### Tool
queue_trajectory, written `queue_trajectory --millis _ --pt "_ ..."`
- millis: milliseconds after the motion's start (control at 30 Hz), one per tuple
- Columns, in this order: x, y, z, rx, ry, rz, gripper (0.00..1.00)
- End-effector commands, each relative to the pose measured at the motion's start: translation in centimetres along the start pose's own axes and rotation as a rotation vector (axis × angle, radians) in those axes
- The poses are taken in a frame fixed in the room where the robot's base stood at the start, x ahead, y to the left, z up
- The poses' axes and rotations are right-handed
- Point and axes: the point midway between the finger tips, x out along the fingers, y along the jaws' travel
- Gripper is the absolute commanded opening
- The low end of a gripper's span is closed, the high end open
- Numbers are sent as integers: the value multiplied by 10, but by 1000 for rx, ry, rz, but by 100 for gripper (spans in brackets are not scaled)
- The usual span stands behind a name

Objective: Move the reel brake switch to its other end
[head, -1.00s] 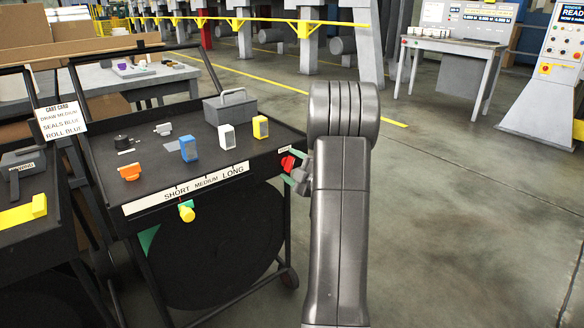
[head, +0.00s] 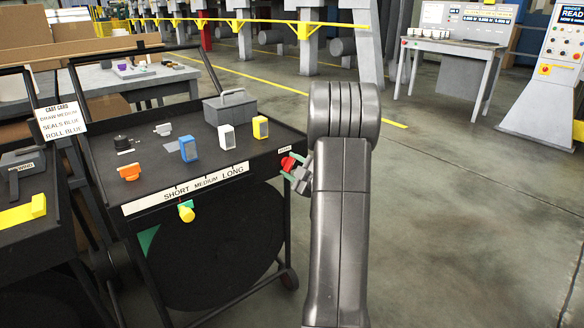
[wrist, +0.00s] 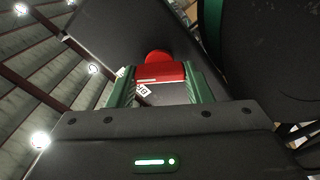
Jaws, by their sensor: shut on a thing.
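The reel brake switch is a small red knob (head: 288,163) at the right end of the cart's front edge, beside a small white label. In the wrist view the red knob (wrist: 160,73) sits between the two green fingers. My gripper (head: 297,170) is at the knob, with its fingers closed on the red part. It also shows in the wrist view (wrist: 160,88), low and pointing up at the cart edge. The arm hides part of the gripper in the head view.
The black cart (head: 262,150) carries blue, white, yellow and orange pieces and a grey box (head: 230,108). A length label strip (head: 186,188) and yellow knob (head: 187,214) are on its front. A large dark reel (head: 215,250) is below. Open floor lies to the right.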

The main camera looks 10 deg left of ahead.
Motion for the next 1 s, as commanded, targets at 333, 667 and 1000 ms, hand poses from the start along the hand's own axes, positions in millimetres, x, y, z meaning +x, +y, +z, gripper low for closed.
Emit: queue_trajectory --millis 333,667,1000 --pt "0 0 0 1 -1 0 67" --pt "-11 1 0 0 -1 1 67" --pt "-86 2 0 4 -5 2 67"
